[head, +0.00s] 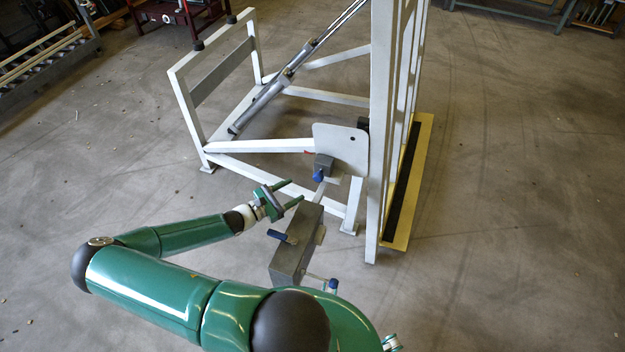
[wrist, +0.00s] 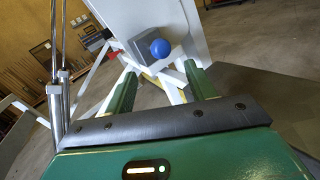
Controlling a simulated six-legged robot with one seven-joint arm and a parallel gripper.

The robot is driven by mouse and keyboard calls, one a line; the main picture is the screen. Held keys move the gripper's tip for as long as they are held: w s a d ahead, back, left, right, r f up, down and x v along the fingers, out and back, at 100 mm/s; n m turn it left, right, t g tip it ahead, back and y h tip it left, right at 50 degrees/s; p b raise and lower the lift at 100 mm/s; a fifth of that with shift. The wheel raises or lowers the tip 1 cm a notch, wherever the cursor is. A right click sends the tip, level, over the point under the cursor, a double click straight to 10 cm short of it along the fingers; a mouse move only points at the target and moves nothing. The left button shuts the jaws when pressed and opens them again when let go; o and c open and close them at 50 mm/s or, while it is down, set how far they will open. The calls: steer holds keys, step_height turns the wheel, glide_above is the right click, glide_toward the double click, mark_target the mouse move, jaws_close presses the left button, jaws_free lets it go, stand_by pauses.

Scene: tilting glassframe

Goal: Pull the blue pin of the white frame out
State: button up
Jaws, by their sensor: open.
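The white frame (head: 378,120) stands on the floor at upper centre in the head view. The blue pin (head: 318,175) has a round blue knob and sits in a grey block on the frame's white plate. In the wrist view the blue pin (wrist: 160,48) faces me, just beyond the fingertips and between their lines. My gripper (head: 296,190) is open, with its two green fingers a short way left of and below the pin. In the wrist view my gripper (wrist: 161,74) holds nothing. The pin's shaft is hidden in the block.
Another blue handle (head: 331,285) is lower down. Grey cylinders (head: 270,95) slope across the frame. A yellow base (head: 423,150) lies at its right. Floor at left and right is clear.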

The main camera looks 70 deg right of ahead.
mark_target(319, 180)
steer(key=x, duration=0.8)
steer(key=shift+s+d, duration=0.2)
steer(key=shift+d, duration=0.1)
jaws_close()
steer(key=shift+w+a, duration=0.15)
steer(key=shift+a, duration=1.35)
jaws_free()
